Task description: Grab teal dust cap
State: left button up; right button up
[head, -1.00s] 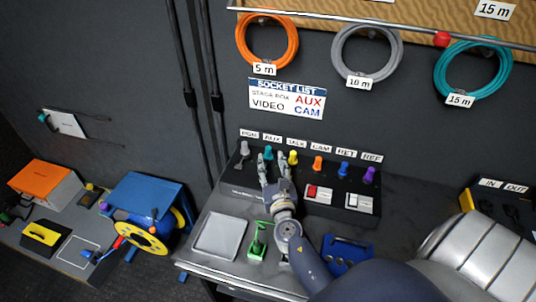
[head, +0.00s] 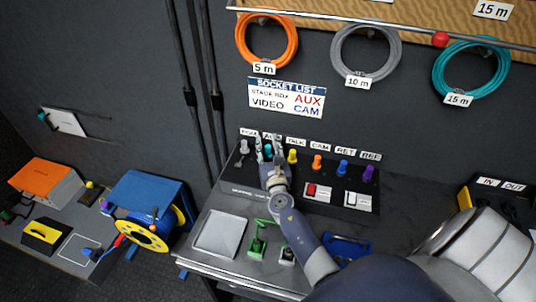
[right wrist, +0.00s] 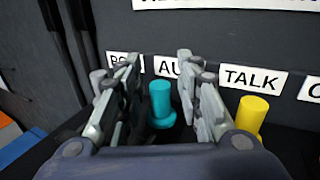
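The teal dust cap (right wrist: 161,104) stands upright on the black panel (head: 236,187) below the AUX label, and in the head view it shows as a small teal bit (head: 268,150). My right gripper (right wrist: 158,70) is open, with one finger on each side of the teal cap and a visible gap on both sides. In the head view the right gripper (head: 270,148) covers part of the cap. My left gripper is not in view.
A grey cap (head: 244,147) and a yellow cap (right wrist: 251,115) flank the teal one. Orange (head: 317,162), blue (head: 343,168) and purple (head: 368,173) caps stand farther right. A grey tray (head: 220,233) and a green-handled item (head: 258,242) sit in front.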

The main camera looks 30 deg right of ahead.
grip_shut()
